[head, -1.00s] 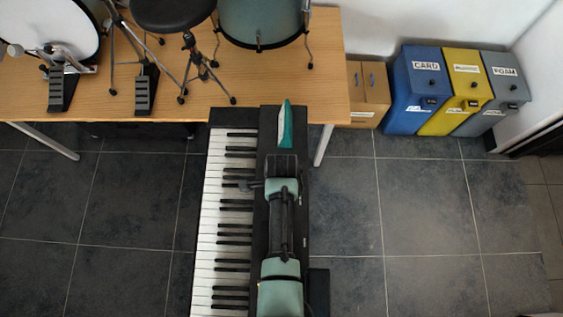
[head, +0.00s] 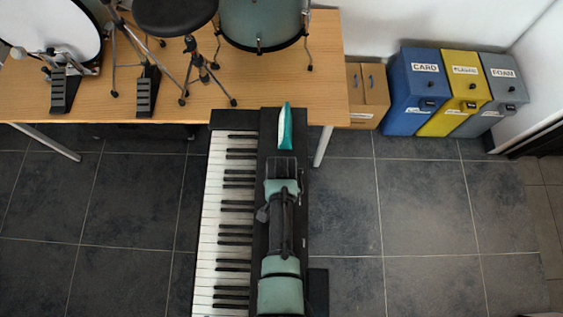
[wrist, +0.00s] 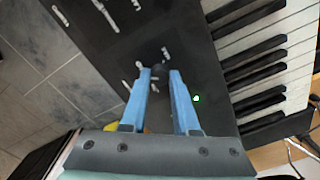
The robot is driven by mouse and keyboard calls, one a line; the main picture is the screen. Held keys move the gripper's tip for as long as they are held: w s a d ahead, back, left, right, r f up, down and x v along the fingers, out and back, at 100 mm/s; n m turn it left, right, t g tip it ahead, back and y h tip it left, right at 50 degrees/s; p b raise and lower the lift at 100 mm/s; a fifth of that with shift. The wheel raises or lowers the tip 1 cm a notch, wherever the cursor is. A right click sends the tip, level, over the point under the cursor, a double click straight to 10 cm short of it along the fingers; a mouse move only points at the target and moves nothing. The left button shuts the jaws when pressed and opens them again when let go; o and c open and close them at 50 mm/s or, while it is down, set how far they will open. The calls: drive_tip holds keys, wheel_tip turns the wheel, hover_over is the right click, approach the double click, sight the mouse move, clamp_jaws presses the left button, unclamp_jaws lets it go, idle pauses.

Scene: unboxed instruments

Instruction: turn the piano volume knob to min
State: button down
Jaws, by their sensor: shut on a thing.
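The black piano (head: 262,190) runs up the middle of the head view, its white keys on the left and its dark panel under my arm. In the wrist view, the panel (wrist: 200,55) has white markings around a small dark volume knob (wrist: 159,68). The two blue fingers of my gripper (wrist: 160,72) are on either side of the knob at their tips, shut on it. The knob's pointer direction is too small and dark to tell. In the head view my arm hides the knob and the fingertips.
A wooden table (head: 300,85) with drums and a stool is beyond. Cardboard boxes (head: 367,95) and blue, yellow and grey bins (head: 415,90) stand at the back right. The tiled floor (head: 430,210) at right is clear.

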drive_tip(key=n, duration=0.4)
drive_tip(key=shift+n, duration=0.3)
drive_tip(key=n, duration=0.4)
drive_tip(key=shift+n+p, duration=0.3)
drive_tip(key=n, duration=0.4)
drive_tip(key=shift+n, duration=0.3)
drive_tip(key=n, duration=0.8)
drive_tip(key=shift+p, duration=0.35)
drive_tip(key=n, duration=0.4)
drive_tip(key=shift+n, duration=0.3)
drive_tip(key=n, duration=0.3)
drive_tip(key=shift+n, duration=0.3)
drive_tip(key=shift+n+p, duration=0.35)
drive_tip(key=shift+n, duration=1.45)
